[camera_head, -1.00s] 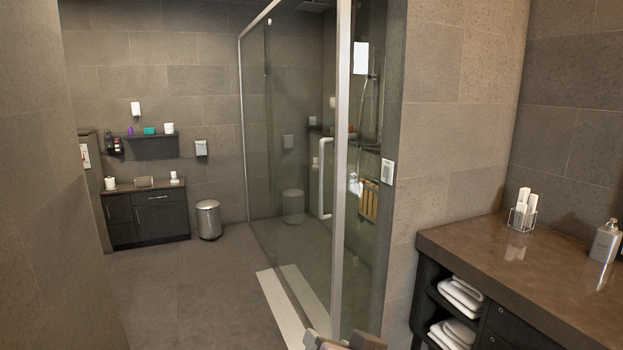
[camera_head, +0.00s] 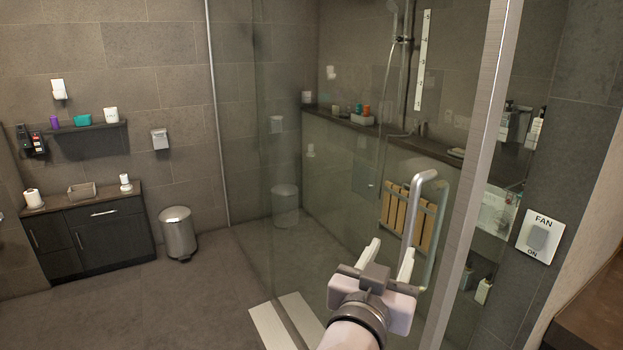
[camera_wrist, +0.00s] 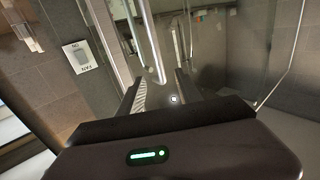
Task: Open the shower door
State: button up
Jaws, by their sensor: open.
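The glass shower door (camera_head: 335,205) stands in the middle of the head view, beside a metal frame post (camera_head: 480,150). I see no clear gap at its edge. In the wrist view the handle (camera_wrist: 147,45) comes down between the two fingertips (camera_wrist: 157,85) of my gripper. I see no finger closed on it, and cannot tell whether either finger touches it.
A fan switch plate (camera_head: 540,238) is on the wall at right, with a dark counter (camera_head: 592,325) below. A bin (camera_head: 178,233) and cabinet (camera_head: 95,238) stand far left. The floor at left is clear.

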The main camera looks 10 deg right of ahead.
aim_at(412, 211)
jog(key=p+x, duration=0.1)
jog(key=x, duration=0.4)
jog(key=p+x, duration=0.1)
jog(key=x, duration=1.1)
jog(key=shift+s+d+r+p, duration=0.1)
jog(key=shift+d+r+p, duration=0.2)
jog(key=shift+r+p, duration=0.1)
grip_shut()
dwell(0.3)
